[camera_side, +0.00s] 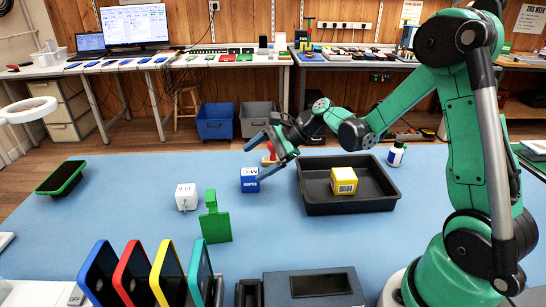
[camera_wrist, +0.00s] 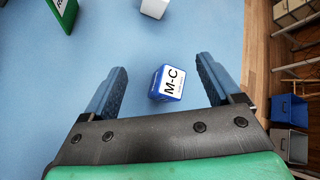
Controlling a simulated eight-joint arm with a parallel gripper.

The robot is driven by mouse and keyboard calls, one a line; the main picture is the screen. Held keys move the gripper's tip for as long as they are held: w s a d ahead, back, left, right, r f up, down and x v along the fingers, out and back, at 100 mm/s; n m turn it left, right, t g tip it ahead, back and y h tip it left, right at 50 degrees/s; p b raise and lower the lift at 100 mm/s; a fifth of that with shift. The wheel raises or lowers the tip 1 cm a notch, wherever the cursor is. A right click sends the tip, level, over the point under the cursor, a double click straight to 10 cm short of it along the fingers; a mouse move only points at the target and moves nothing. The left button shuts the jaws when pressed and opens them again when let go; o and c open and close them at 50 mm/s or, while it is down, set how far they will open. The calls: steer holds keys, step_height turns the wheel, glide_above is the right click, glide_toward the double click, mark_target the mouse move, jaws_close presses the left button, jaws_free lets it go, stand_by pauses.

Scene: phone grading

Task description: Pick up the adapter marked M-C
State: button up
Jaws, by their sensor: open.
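The adapter marked M-C is a small blue cube with a white label on top. It sits on the blue table in the side view (camera_side: 250,180), left of the black tray. In the wrist view the adapter (camera_wrist: 169,84) shows its M-C label, between and ahead of my two fingers. My gripper (camera_wrist: 162,82) is open, with one blue finger on each side of the adapter and a gap to both. In the side view my gripper (camera_side: 267,160) reaches down over the adapter. I cannot tell whether it touches it.
A black tray (camera_side: 312,205) with a yellow box (camera_side: 344,181) stands to the right. A white cube (camera_side: 186,197) and a green stand (camera_side: 215,220) are left and in front. Several coloured phones (camera_side: 133,274) stand in front.

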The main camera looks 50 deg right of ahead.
mark_target(247, 176)
steer(key=d+f+m, duration=0.1)
steer(key=d+f+m+t+y, duration=0.1)
steer(key=m, duration=0.1)
steer(key=w+d+f+m+y, duration=0.1)
steer(key=m, duration=0.1)
steer(key=shift+d+f+t, duration=0.1)
steer(key=shift+f+t, duration=0.2)
steer(key=shift+f, duration=0.1)
steer(key=shift+s+d+f+m, duration=0.1)
steer(key=shift+d+f+m, duration=0.3)
steer(key=shift+m, duration=0.3)
steer(key=shift+a+f+t+y, duration=0.2)
steer(key=shift+t+y, duration=0.1)
steer(key=shift+x, duration=2.7)
jaws_close()
